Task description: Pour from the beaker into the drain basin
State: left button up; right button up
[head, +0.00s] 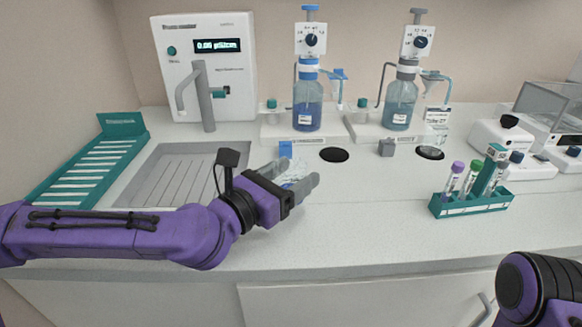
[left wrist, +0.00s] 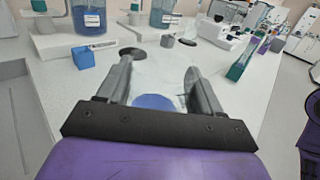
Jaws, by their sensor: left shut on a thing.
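The clear beaker (head: 297,170) is between the fingers of my left gripper (head: 296,181), which is shut on it over the counter. It is hard to make out in the head view, mostly behind the fingers. In the left wrist view the beaker (left wrist: 155,80) is faint between the two fingers (left wrist: 158,82), with a blue patch (left wrist: 153,102) low in it that looks like liquid. The grey drain basin (head: 165,178), with a grooved floor, is sunk into the counter left of the gripper; my left arm crosses its front edge. My right gripper is out of view.
A tap (head: 204,95) on the white dispenser stands behind the basin. A teal rack (head: 95,160) lies left. A small blue block (head: 285,149) sits behind the gripper. Two bottle dispensers (head: 307,105) stand at the back. A tube rack (head: 470,203) is right, with clear counter between.

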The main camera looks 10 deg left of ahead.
pick_arm(q)
jog(key=shift+s, duration=0.35)
notch_tip(320, 180, up, 8)
jog(key=p, duration=0.6)
jog(key=shift+p, duration=0.35)
